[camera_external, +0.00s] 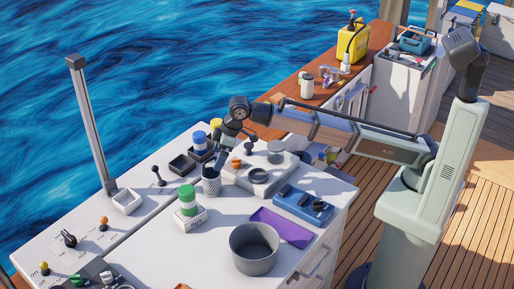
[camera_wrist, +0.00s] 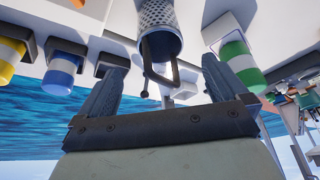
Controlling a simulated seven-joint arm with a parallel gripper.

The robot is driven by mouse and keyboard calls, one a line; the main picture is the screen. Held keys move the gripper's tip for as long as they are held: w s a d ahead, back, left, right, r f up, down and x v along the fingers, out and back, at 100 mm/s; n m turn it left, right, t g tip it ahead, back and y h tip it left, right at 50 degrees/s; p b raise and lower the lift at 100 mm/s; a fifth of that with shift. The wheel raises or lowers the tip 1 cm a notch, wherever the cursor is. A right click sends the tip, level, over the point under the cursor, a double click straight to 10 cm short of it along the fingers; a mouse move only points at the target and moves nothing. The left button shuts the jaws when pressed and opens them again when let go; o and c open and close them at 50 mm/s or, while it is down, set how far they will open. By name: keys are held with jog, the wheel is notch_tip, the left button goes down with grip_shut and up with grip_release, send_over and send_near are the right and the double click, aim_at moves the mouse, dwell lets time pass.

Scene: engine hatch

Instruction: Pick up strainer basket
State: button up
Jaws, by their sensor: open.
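The strainer basket (camera_external: 211,184) is a grey mesh cylinder standing upright on the white counter. In the wrist view, which looks upside down, the basket (camera_wrist: 158,14) is at the top centre with its dark bent handle (camera_wrist: 148,62) reaching toward my gripper. My gripper (camera_external: 220,158) is just above the basket in the external view, pointing down. In the wrist view my gripper's fingers (camera_wrist: 163,75) are spread apart, with the handle's end showing in the gap between them. I cannot tell whether either finger touches the handle.
A green-and-white canister (camera_external: 187,199) stands in front-left of the basket. Blue (camera_external: 200,141) and yellow-topped canisters and black trays (camera_external: 181,163) are behind it.

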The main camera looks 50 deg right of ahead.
aim_at(211, 180)
jog(key=shift+s+x, duration=0.2)
jog(key=shift+x, duration=3.55)
jog(key=shift+d+f, duration=0.1)
jog(key=c, duration=1.1)
jog(key=shift+c, duration=0.2)
